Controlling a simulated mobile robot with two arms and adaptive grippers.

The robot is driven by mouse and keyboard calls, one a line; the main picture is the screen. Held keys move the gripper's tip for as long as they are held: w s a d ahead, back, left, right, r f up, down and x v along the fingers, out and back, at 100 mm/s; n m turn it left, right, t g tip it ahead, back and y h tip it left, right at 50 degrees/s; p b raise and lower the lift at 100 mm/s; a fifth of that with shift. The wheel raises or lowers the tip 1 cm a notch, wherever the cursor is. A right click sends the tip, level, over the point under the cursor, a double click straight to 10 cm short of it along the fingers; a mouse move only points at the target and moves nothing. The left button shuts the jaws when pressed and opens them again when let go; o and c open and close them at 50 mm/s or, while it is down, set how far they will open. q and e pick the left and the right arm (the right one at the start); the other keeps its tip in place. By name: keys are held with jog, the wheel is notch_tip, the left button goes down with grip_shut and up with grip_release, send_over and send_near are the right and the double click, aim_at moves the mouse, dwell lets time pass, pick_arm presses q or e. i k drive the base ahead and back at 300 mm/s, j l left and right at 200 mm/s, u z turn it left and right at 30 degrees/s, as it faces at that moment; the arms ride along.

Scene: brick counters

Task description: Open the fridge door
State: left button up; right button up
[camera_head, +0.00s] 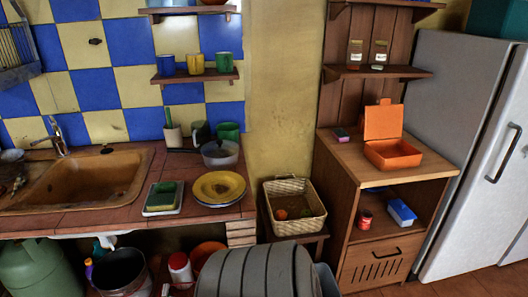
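The white fridge (472,190) stands at the far right, cut off by the picture's right edge. Its grey side panel (446,95) faces the wooden cabinet. A dark vertical door handle (504,153) is on the front, near the right edge of the picture. The door looks shut, with no gap showing, but part of the front is out of view. Neither of my grippers is in view.
A wooden cabinet (348,226) with an open orange box (391,153) on top stands left of the fridge. A wicker basket (293,227) and the tiled sink counter (110,222) are further left. Some floor (478,284) shows in front of the fridge.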

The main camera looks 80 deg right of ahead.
aim_at(490, 209)
jog(key=z, duration=4.5)
